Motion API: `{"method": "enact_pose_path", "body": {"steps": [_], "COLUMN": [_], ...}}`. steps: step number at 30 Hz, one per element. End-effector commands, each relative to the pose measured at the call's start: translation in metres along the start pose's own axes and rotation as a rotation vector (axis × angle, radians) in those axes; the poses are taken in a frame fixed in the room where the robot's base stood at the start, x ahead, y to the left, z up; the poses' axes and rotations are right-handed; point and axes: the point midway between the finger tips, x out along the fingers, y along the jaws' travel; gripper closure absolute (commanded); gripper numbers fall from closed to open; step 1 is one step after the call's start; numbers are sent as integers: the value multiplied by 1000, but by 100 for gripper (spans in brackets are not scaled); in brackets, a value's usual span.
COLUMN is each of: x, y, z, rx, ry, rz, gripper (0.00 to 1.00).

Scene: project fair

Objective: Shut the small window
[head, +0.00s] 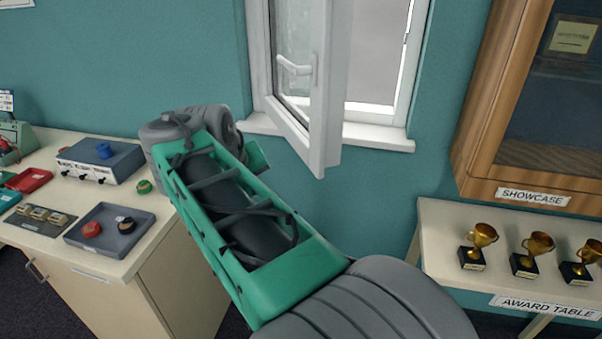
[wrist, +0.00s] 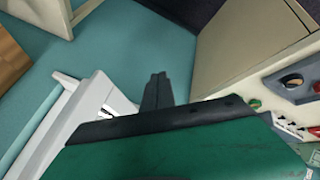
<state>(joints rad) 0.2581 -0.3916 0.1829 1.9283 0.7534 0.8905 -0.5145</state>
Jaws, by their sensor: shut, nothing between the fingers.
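The small window's white sash (head: 325,95) stands open, swung into the room from its left side. A gap shows between its free edge and the right side of the white window frame (head: 408,65). Its white handle (head: 296,68) is on the sash's room-side face. My gripper (wrist: 157,80) is shut and empty in the wrist view, its dark fingers pointing away from the camera. The sash's lower corner (wrist: 103,95) shows just left of the fingers, apart from them in the picture; I cannot tell the depth between. In the head view my arm hides the fingers, left of and below the sash.
The windowsill (head: 375,136) juts out below the window. A workbench (head: 150,222) with trays and a grey box (head: 100,160) stands left. The wooden showcase (head: 490,110) and award table (head: 440,215) with trophies (head: 476,245) stand right. Bare wall lies below the sill.

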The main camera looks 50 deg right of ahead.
Motion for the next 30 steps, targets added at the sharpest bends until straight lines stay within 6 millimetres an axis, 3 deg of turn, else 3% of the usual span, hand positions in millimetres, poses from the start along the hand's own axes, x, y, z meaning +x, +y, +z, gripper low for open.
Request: {"method": "enact_pose_path", "body": {"steps": [1, 3, 5, 11, 21, 25, 30], "x": [-2, -6, -6, 19, 92, 96, 102], "y": [31, 60, 73, 81, 93, 116, 128], "z": [-7, -9, -9, -5, 0, 1, 3], "rx": [50, 96, 115, 121, 123, 127, 124], "ry": [-17, -38, -47, -54, -55, -51, -50], "rz": [59, 119, 145, 153, 152, 153, 151], "gripper": [100, 100, 100, 100, 100, 100, 100]}}
